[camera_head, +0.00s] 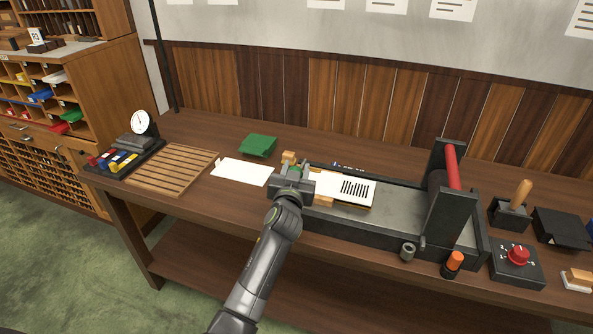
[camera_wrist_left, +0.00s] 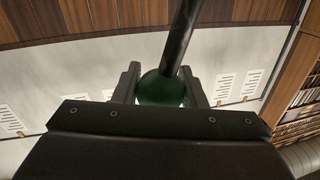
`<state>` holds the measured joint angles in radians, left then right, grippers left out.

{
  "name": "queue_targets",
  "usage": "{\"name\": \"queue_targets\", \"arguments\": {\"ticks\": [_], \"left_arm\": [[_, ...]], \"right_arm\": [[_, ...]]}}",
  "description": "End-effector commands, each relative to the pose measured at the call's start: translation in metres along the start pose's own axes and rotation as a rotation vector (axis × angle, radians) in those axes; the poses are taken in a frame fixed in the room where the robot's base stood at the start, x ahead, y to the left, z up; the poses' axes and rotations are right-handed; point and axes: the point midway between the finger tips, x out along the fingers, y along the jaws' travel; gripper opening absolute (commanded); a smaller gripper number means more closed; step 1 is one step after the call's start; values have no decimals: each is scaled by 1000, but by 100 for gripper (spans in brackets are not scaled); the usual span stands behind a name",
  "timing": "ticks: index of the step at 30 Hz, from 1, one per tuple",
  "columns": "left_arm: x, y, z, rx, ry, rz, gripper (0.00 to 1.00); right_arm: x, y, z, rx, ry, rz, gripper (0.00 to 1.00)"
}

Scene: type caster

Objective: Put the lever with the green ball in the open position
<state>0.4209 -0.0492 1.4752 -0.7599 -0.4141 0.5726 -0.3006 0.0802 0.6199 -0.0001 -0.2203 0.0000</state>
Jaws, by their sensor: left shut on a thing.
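My left gripper (camera_head: 294,176) is at the left end of the bench machine (camera_head: 375,222). In the left wrist view the dark green ball (camera_wrist_left: 160,90) sits between its two fingers, and the gripper is shut on it. The dark lever rod (camera_wrist_left: 181,35) runs up from the ball toward the top of that view. The lever's pivot is hidden. My right gripper is in neither view.
A white slotted plate (camera_head: 345,187) lies on the machine, right of the gripper. A red roller (camera_head: 452,166) stands farther right. A white sheet (camera_head: 243,172) and green cloth-like piece (camera_head: 258,145) lie left. A red-knob box (camera_head: 517,256) sits at right.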

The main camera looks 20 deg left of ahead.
Motion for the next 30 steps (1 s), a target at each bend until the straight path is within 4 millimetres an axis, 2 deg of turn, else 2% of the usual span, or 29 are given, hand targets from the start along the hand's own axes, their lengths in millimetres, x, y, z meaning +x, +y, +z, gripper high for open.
{"name": "queue_targets", "arguments": {"ticks": [8,21,30], "left_arm": [[3,-14,-2,-133,-25,3,0],[10,-53,6,-524,-103,13,0],[15,-72,16,-759,-148,20,0]], "right_arm": [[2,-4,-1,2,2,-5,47],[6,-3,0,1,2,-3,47],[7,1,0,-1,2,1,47]]}}
